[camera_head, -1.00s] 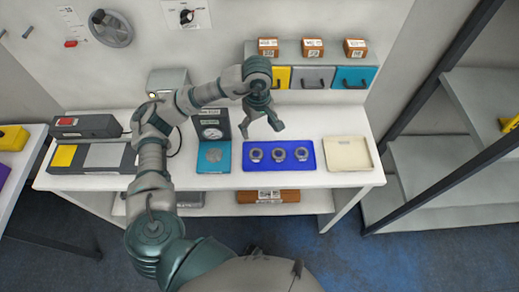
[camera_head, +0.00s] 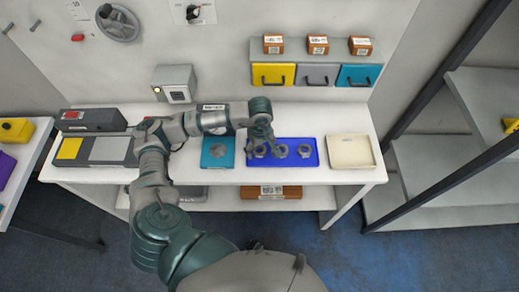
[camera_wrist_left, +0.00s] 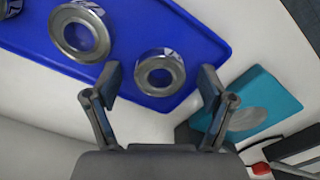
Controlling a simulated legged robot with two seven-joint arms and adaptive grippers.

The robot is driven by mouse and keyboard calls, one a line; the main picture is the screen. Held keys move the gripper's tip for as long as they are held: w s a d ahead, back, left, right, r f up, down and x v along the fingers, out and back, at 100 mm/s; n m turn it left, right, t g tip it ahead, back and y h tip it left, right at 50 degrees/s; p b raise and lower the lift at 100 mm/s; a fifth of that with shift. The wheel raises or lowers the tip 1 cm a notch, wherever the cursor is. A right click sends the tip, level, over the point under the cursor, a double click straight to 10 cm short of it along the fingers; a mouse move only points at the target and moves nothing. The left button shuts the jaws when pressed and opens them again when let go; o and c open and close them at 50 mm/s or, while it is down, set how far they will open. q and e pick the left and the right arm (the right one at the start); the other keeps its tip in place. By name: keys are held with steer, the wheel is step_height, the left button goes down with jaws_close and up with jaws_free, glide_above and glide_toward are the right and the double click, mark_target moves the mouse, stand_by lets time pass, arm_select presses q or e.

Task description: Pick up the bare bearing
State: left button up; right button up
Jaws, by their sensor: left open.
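A blue tray (camera_head: 312,162) on the white bench holds three ring-shaped metal bearings. The left bearing (camera_head: 260,151) is partly hidden by my left gripper (camera_head: 262,148), and the middle bearing (camera_head: 282,151) and right bearing (camera_head: 304,151) are in plain view. In the left wrist view, my open left gripper (camera_wrist_left: 160,88) has its fingers on either side of one bearing (camera_wrist_left: 160,75), without visible contact. A second bearing (camera_wrist_left: 79,32) lies to its left. Both show blue-and-white marking on their sides, so I cannot tell which bearing is bare. My right gripper is out of view.
A teal pad with a grey disc (camera_head: 218,150) lies left of the tray; an empty cream tray (camera_head: 350,152) lies right. A scanner-like grey box (camera_head: 175,85) stands behind. Small brown boxes (camera_head: 318,44) sit above coloured drawers (camera_head: 315,76). A dark-framed shelf (camera_head: 450,165) stands right.

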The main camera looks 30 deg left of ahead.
arm_select(q)
steer(key=c, duration=1.3)
steer(key=shift+r, duration=0.1)
steer(key=shift+c, duration=0.2)
